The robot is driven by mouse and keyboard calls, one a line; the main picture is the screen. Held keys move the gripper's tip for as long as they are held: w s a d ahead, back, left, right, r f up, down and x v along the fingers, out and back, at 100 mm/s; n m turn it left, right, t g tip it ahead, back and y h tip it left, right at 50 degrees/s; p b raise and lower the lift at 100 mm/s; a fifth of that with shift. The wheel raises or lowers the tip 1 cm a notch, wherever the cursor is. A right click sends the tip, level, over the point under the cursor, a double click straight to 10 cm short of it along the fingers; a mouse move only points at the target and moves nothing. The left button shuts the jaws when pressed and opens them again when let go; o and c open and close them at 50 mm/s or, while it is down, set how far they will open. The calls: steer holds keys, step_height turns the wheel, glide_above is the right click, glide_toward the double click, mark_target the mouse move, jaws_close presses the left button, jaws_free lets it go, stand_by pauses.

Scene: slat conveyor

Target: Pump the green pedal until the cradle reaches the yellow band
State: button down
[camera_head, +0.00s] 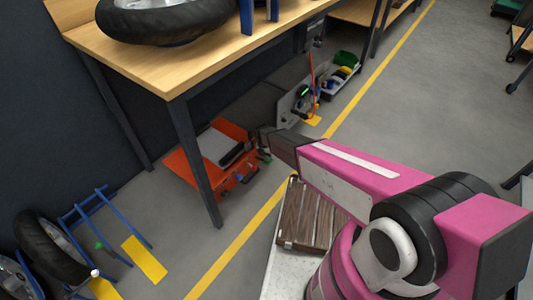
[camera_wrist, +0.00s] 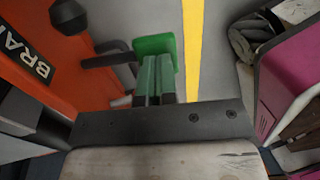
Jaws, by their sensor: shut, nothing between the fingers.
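The green pedal (camera_wrist: 155,44) shows in the wrist view as a flat pad on a dark bent bar (camera_wrist: 108,58) at the side of an orange unit (camera_wrist: 45,85). My gripper (camera_wrist: 157,60) is shut and empty, its fingertips over the pad; I cannot tell whether they touch it. In the head view the orange unit (camera_head: 184,153) sits on the floor under the bench, with a grey plate (camera_head: 215,146) on top. My gripper (camera_head: 265,157) is at its right side, where the pedal is mostly hidden. I cannot make out which part is the cradle or its yellow band.
A wooden bench (camera_head: 150,65) on dark legs (camera_head: 195,160) stands over the orange unit and carries a wheel (camera_head: 165,22). A yellow floor line (camera_head: 235,245) runs past on the right. Blue racks and wheels (camera_head: 45,245) are at lower left. Open floor lies at upper right.

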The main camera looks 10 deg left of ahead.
mark_target(271, 161)
steer(key=shift+f, duration=0.2)
steer(key=shift+s+d+f+t+y, duration=0.3)
steer(key=shift+d+f+y, duration=0.2)
steer(key=shift+y, duration=0.2)
steer(key=shift+s+d+f+t+y, duration=0.1)
steer(key=shift+d+f+t+y, duration=0.2)
steer(key=shift+f+y, duration=0.8)
steer(key=shift+f, duration=0.3)
steer(key=shift+d+f, duration=0.1)
steer(key=shift+f, duration=0.35)
